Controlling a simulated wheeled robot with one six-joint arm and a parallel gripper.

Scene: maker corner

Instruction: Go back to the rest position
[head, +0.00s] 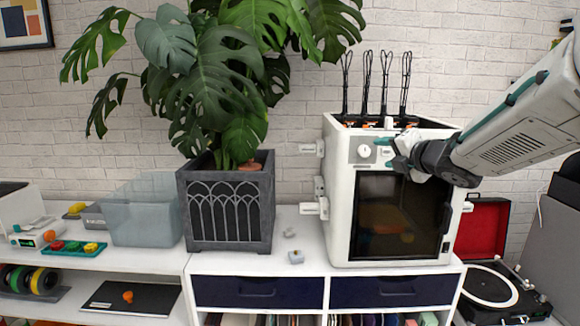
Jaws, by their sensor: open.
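My gripper (385,150) is at the upper front of a white printer-like machine (340,215) with a dark glass door (398,222). My arm reaches in from the upper right. The jaws are open, and I see nothing held between them. A round white knob (364,151) on a grey panel is just left of the fingertips. I cannot tell whether the fingers touch the panel or the knob. My gripper and wrist hide part of the machine's upper front.
A large plant in a dark grey planter (260,206) stands left of the machine. A translucent bin (146,225) and a teal tray (58,251) are further left. A red-lidded record player (492,290) is at right.

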